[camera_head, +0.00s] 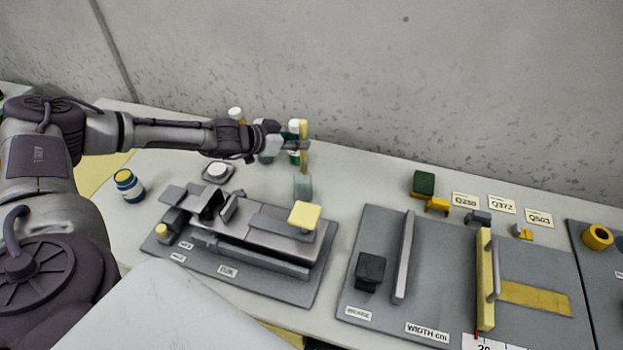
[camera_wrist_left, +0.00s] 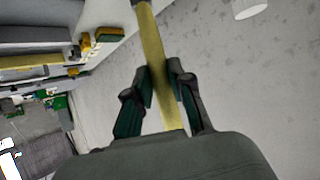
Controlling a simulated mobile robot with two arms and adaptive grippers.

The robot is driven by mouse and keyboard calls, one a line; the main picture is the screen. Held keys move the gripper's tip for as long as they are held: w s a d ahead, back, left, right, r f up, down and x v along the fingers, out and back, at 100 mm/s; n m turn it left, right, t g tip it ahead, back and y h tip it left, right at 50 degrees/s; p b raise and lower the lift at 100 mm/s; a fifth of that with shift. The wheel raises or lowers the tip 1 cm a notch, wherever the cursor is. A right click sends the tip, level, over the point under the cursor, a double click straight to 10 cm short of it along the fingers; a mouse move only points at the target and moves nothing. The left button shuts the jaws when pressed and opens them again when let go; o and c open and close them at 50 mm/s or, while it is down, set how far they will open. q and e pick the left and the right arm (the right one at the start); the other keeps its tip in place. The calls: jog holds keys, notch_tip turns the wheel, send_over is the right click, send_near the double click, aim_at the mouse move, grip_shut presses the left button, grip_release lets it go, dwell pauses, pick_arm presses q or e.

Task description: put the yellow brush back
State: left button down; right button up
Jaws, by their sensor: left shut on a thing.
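The yellow brush (camera_head: 304,130) is upright in my left gripper (camera_head: 299,145), over the table near the back wall. In the left wrist view the brush's long yellow handle (camera_wrist_left: 152,42) runs between the two fingers of the left gripper (camera_wrist_left: 163,85), which are shut on it. A translucent pale green cup (camera_head: 303,187) stands directly below the brush in the head view. The brush's lower end is close to the cup's rim; I cannot tell whether it is above or inside it. My right gripper is not in view.
White-capped bottles (camera_head: 236,115) stand behind the gripper. A grey fixture with a yellow block (camera_head: 304,215) lies in front of the cup. A dark green block (camera_head: 424,184) and label cards (camera_head: 466,200) are to the right.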

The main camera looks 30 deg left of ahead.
aim_at(302, 169)
pick_arm(q)
jog(key=f, duration=0.1)
jog(key=s+f+b, duration=0.1)
jog(key=f, duration=0.1)
jog(key=shift+f, duration=0.15)
jog(key=shift+s+f, duration=0.2)
jog(key=shift+f, duration=0.5)
notch_tip(302, 169, down, 3)
jog(key=shift+w+r+b, duration=0.15)
jog(key=shift+r+b, duration=0.05)
jog(key=shift+b, duration=0.2)
jog(key=shift+f, duration=0.95)
jog(key=c, duration=1.5)
grip_release()
jog(key=shift+f, duration=0.1)
jog(key=o, duration=0.5)
jog(key=shift+c, duration=0.2)
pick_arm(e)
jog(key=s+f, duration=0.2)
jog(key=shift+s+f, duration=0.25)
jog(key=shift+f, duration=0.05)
